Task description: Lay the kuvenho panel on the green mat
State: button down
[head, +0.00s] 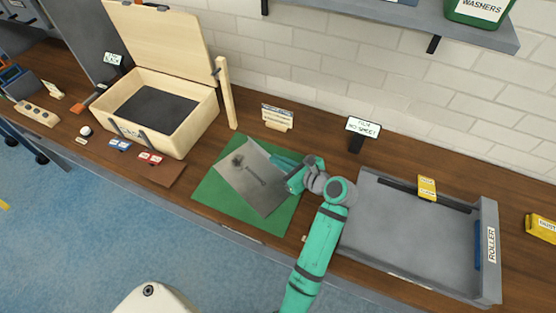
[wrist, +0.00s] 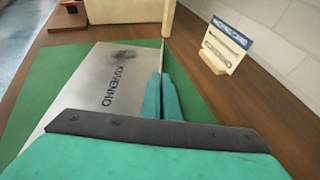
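The kuvenho panel (head: 238,181) is a flat grey sheet with a dark smudge. In the wrist view the panel (wrist: 92,95) bears the word KUVENHO. It is over the green mat (head: 222,205), turned at an angle to it; mat shows on several sides, also in the wrist view (wrist: 38,95). I cannot tell whether the panel rests flat on the mat or is slightly raised. My gripper (head: 280,163) is at the panel's right edge. In the wrist view its teal fingers (wrist: 162,92) are close together with the panel edge between them.
A grey tray marked ROLLER (head: 410,235) stands to the right. An open wooden box (head: 185,135) and an upright post (head: 228,95) are at left. A small card stand (head: 278,117) and a sign (head: 362,126) stand behind the mat, near the brick wall.

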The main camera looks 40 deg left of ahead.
jog(key=c, duration=2)
grip_release()
jog(key=shift+s+f, duration=0.1)
jog(key=shift+d+r, duration=0.1)
jog(key=shift+r, duration=0.1)
jog(key=v, duration=1.2)
